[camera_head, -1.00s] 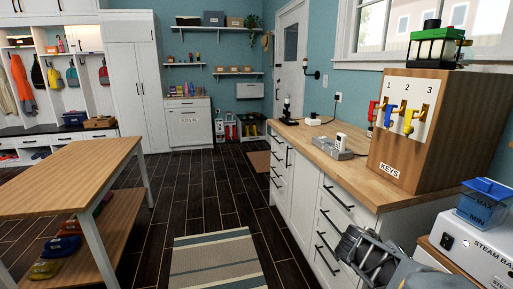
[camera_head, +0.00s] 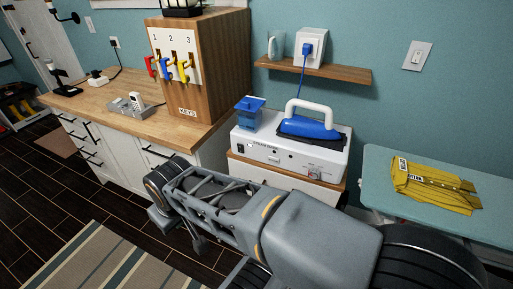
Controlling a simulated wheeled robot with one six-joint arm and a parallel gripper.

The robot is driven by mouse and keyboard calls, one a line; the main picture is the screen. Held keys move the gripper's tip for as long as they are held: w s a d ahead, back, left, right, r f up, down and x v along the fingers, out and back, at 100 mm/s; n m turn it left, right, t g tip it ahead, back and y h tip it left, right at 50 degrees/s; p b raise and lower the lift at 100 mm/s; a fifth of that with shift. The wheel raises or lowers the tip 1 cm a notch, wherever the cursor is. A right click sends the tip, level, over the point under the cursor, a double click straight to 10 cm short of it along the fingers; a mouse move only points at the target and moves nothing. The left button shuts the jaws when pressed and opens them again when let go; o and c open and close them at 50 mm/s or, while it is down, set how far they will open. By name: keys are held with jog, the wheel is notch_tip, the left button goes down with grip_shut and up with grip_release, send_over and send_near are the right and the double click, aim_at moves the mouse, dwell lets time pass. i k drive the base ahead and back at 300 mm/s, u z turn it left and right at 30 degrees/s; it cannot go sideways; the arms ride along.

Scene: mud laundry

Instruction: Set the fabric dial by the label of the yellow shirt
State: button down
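The yellow shirt (camera_head: 436,188) lies folded flat on the light blue ironing board (camera_head: 385,160) at the right. A small white label (camera_head: 402,165) is on its left part, its text too small to read surely. The steam station (camera_head: 275,145) is white and stands on a small cabinet left of the board. A small dial (camera_head: 315,172) shows at the right end of its front; its setting is too small to read. A blue iron (camera_head: 310,128) with a white handle rests on the station. My grey arm crosses the foreground; I cannot make out my gripper's fingertips.
A blue water tank (camera_head: 249,112) stands on the station's left end. Left of it are the wooden key box (camera_head: 213,65) and the counter (camera_head: 90,100). Dark floor lies open at the left.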

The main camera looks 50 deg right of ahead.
aim_at(313, 173)
jog(key=z, duration=1.05)
jog(key=k, duration=0.6)
jog(key=z, duration=1)
jog(key=i, duration=0.5)
jog(key=u, duration=0.1)
jog(key=k, duration=0.35)
jog(key=u, duration=0.1)
